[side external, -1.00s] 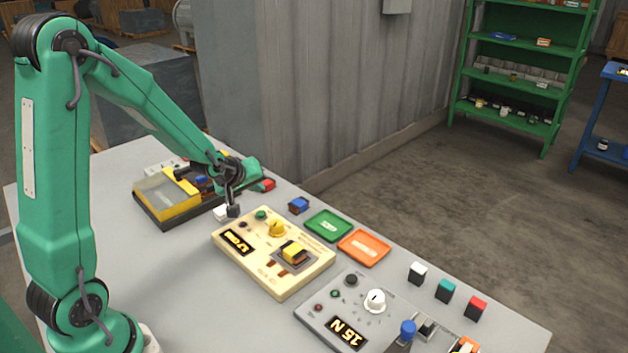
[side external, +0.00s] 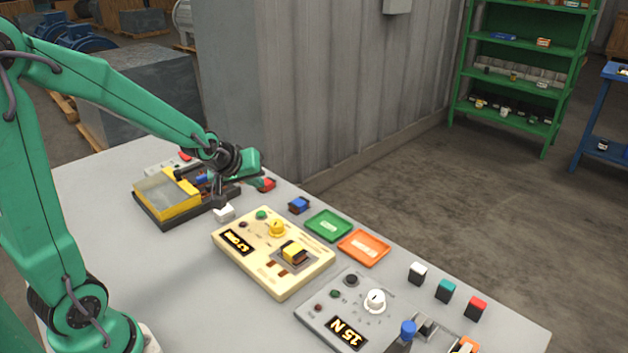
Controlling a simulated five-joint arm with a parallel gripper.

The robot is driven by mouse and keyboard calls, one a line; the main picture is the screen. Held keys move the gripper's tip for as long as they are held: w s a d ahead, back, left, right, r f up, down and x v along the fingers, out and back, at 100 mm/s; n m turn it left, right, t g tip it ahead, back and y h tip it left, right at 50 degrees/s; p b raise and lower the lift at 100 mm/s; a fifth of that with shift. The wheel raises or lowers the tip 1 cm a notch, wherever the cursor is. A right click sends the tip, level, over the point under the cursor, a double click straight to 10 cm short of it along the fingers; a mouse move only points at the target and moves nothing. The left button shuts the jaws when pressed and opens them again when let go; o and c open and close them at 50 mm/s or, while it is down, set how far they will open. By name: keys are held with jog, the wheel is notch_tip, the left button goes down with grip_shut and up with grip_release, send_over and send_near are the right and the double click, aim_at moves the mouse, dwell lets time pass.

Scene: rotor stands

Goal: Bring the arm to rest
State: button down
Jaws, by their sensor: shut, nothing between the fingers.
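My gripper (side external: 219,200) hangs over the table near the right end of the yellow-and-black fixture, just above and behind a small white block (side external: 224,213). Its fingers are shut with nothing visible between them. The arm reaches in from the left, bent at the elbow, not folded. Whether the fingertips touch the white block cannot be told from this angle.
A cream meter box (side external: 248,262) with a yellow knob stands in front. The yellow-and-black fixture (side external: 165,200) is behind left. A blue-topped part (side external: 299,205), green tray (side external: 328,226), orange tray (side external: 364,248) and grey console (side external: 328,309) line the right. The table's (side external: 130,260) left area is clear.

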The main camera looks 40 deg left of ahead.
jog(key=s+d+r+m+g+h, duration=0.1)
jog(key=s+d+r+m, duration=0.3)
jog(key=s, duration=0.5)
jog(key=s+d+r+m+g+h, duration=0.1)
jog(key=s+d+r+m, duration=0.4)
jog(key=s, duration=0.5)
jog(key=shift+d+g, duration=0.3)
jog(key=shift+d, duration=0.35)
dwell(0.4)
